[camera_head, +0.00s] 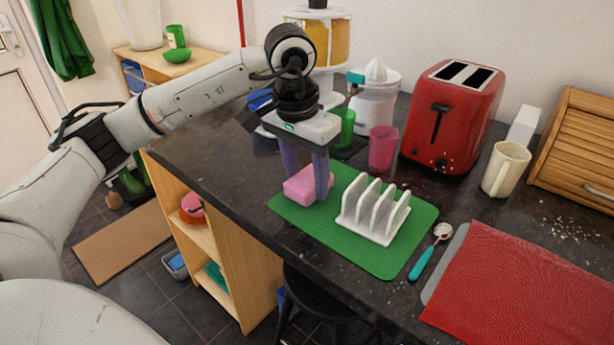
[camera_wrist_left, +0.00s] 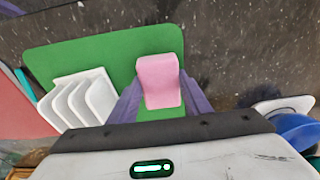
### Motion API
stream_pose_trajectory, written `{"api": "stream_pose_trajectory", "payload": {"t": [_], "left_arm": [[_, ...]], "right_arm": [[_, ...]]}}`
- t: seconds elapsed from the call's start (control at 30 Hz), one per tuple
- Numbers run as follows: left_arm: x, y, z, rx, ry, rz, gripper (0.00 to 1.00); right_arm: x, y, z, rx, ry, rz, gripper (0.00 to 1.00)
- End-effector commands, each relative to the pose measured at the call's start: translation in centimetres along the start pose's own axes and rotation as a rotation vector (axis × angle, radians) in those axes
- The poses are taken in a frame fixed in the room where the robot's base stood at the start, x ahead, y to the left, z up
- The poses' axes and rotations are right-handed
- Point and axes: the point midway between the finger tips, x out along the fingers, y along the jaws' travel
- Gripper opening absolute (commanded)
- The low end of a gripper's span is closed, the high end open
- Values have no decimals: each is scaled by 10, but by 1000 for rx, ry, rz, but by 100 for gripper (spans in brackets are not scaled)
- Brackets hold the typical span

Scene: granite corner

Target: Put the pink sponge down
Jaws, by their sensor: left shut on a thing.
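The pink sponge (camera_head: 301,186) is between the purple fingers of my left gripper (camera_head: 308,188), at the left part of the green mat (camera_head: 400,259). My left gripper points down and is shut on the sponge. I cannot tell for sure whether the sponge touches the mat or is just above it. In the left wrist view the sponge (camera_wrist_left: 159,80) sits between the fingertips (camera_wrist_left: 160,98), over the green mat (camera_wrist_left: 75,51). My right gripper is not in view.
A white toast rack (camera_head: 373,211) stands on the mat, right of the sponge. A pink cup (camera_head: 383,149), green cup (camera_head: 345,128) and red toaster (camera_head: 455,115) stand behind. A teal-handled scoop (camera_head: 428,254) and red cloth (camera_head: 530,290) lie at right. The counter edge is close in front.

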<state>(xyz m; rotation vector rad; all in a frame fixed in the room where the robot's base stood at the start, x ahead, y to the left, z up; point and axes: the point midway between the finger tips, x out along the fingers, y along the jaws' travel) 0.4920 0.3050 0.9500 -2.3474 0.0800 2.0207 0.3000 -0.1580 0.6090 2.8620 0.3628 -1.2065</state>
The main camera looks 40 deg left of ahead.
Motion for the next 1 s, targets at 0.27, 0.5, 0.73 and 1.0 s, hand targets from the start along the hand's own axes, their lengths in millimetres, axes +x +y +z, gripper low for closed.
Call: {"api": "stream_pose_trajectory", "payload": {"t": [0.27,0.5,0.73,1.0], "left_arm": [[4,0,0,0,0,0,26],[3,0,0,-1,0,-1,63],[-2,0,0,-1,0,-1,63],[-47,0,-2,-1,6,1,63]], "right_arm": [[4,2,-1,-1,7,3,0],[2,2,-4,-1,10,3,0],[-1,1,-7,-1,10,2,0],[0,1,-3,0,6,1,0]]}}
